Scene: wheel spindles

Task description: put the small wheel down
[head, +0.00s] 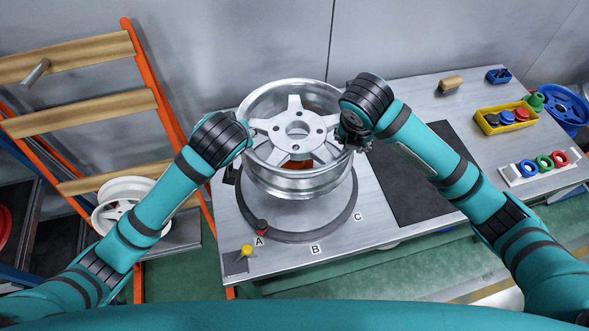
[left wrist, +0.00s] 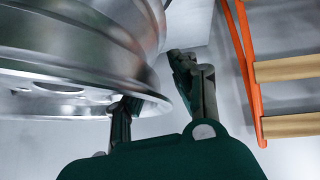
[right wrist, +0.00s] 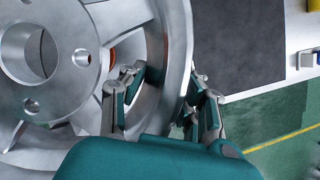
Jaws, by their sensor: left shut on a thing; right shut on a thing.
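A silver five-spoke wheel (head: 297,183) is held between my two grippers above the round dark ring (head: 290,237) on the metal table. My left gripper (head: 244,145) is at the wheel's left rim; in the left wrist view its fingers (left wrist: 158,105) straddle the rim edge of the wheel (left wrist: 80,55). My right gripper (head: 352,145) is shut on the right rim; in the right wrist view its fingers (right wrist: 165,100) sit on both sides of the rim of the wheel (right wrist: 178,50). An orange-red part (head: 296,164) shows below the spokes. Whether the wheel touches anything beneath is hidden.
Labels A (head: 259,241), B and C mark the table's front. A yellow knob (head: 246,250) stands at its front left corner. A dark mat (head: 415,180), a yellow bin (head: 506,117) and coloured rings (head: 543,164) lie right.

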